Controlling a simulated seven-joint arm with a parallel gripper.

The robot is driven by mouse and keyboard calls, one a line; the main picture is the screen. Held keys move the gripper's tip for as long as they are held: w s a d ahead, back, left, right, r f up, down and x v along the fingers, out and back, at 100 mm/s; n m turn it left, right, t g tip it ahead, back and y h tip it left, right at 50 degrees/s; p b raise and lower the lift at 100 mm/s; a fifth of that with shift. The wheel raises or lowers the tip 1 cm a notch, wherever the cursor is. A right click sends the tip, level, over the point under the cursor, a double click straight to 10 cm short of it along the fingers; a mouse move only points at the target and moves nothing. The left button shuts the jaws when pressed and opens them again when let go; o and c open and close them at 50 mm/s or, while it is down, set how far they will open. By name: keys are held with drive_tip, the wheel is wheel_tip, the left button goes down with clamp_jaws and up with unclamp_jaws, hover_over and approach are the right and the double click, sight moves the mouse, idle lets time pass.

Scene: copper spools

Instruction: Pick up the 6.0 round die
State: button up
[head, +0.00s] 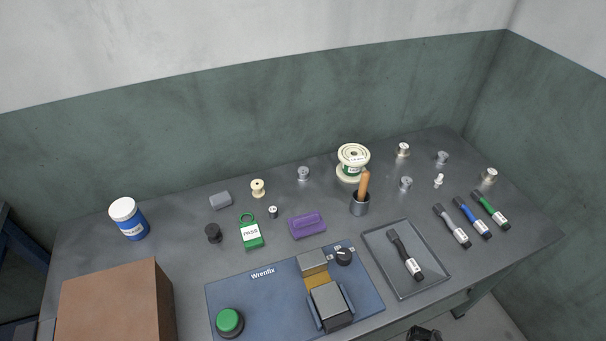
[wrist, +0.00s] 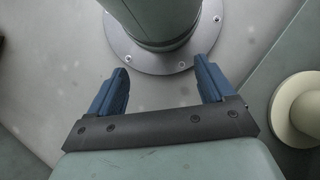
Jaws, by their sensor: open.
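I cannot tell which thing is the 6.0 round die, as no size marking is readable. In the head view, labelled dark-headed pieces with a grey (head: 452,226), a blue (head: 472,218) and a green (head: 490,209) band lie at the right of the bench. A similar black and grey piece (head: 405,256) lies in the shallow tray (head: 440,287). Small metal spool-like pieces stand further back, among them one at the right (head: 489,175) and one at the middle (head: 303,173). My gripper (wrist: 162,76) is open in the wrist view, with nothing between its blue fingers.
A blue Wrenfix press (head: 262,290) with a green button fills the front middle. A brown box (head: 115,305) stands front left. A wooden-handled tool stands in a metal cup (head: 360,206) beside a large cream spool (head: 352,160). A purple block (head: 307,225) lies mid-bench.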

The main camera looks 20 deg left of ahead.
drive_tip(key=shift+c, duration=0.7)
drive_tip(key=shift+w, duration=0.1)
